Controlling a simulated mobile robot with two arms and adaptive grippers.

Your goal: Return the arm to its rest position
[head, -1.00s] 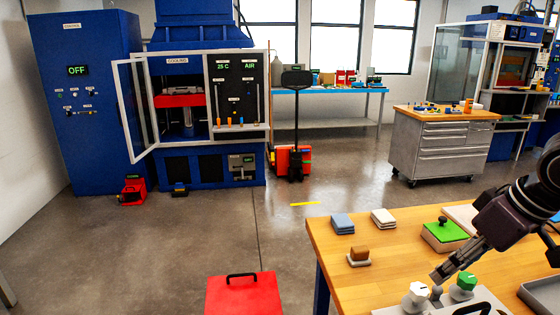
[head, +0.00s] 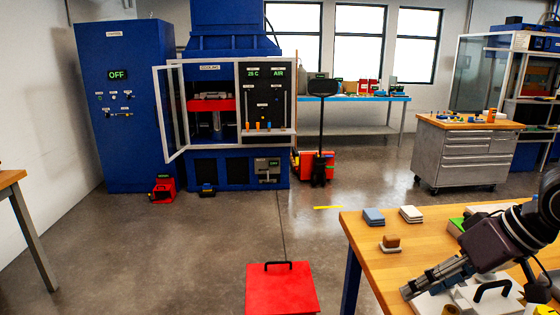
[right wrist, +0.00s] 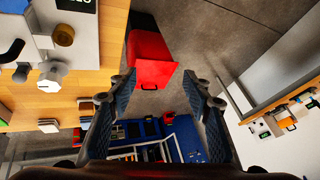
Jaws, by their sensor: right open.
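My right arm reaches in from the right in the head view, over the wooden table (head: 367,248). Its gripper (head: 408,291) is above the table's front part and points left and down. In the right wrist view the two fingers (right wrist: 156,88) are spread with nothing between them. They point out past the table edge, with the floor and a red box (right wrist: 148,62) beyond. My left gripper is not in view.
Folded cloths (head: 374,217) and a brown block (head: 391,241) lie on the table. A red box with a black handle (head: 281,292) stands on the floor to its left. A blue cabinet (head: 125,140) and an open-doored press stand behind.

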